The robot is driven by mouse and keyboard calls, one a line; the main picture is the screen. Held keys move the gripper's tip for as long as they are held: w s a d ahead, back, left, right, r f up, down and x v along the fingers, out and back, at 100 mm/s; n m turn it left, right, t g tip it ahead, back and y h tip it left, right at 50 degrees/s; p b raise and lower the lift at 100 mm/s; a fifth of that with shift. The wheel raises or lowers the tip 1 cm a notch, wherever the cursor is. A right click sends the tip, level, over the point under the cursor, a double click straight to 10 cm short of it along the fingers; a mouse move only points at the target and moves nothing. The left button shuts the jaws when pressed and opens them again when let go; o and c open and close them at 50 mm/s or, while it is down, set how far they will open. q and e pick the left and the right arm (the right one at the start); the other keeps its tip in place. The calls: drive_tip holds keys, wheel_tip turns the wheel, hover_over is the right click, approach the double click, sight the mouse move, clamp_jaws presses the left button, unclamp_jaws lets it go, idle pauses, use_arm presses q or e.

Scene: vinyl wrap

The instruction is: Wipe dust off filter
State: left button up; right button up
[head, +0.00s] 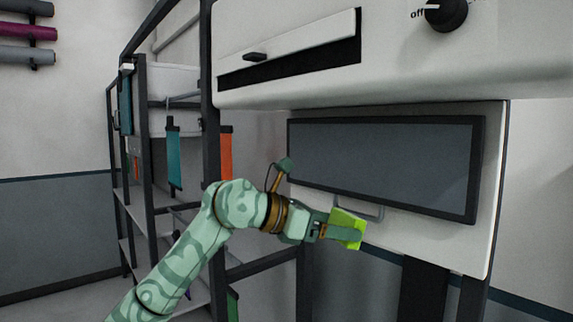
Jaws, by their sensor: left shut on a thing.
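The filter (385,160) is a dark grey rectangular panel in a black frame, set in the tilted white front of the machine in the head view. My left gripper (343,234) is shut on a bright green cloth or pad (346,219). It holds the pad just below the filter's lower left edge, in front of a thin metal handle (372,214). Whether the pad touches the panel I cannot tell. No dust can be made out on the filter. My right gripper is not in view.
The white machine housing (400,75) with a slot and a black knob (446,14) overhangs the filter. A dark metal shelf rack (211,150) stands to the left behind my arm. Coloured rolls (27,30) hang on the far left wall.

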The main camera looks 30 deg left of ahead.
use_arm(q)
drive_tip(key=w+a+r+n+t+y+p, duration=0.2)
drive_tip(key=a+r+n+t+y+p, duration=0.25)
drive_tip(key=a+r, duration=0.55)
drive_tip(key=shift+t+h, duration=0.35)
drive_tip(key=shift+t, duration=0.4)
drive_tip(key=shift+x, duration=2.9)
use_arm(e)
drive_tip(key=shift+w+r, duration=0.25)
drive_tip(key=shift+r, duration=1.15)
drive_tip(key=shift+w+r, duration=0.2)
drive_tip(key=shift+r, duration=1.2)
use_arm(q)
drive_tip(key=shift+a+r, duration=0.15)
drive_tip(key=shift+p+x, duration=0.45)
drive_tip(key=shift+x, duration=0.4)
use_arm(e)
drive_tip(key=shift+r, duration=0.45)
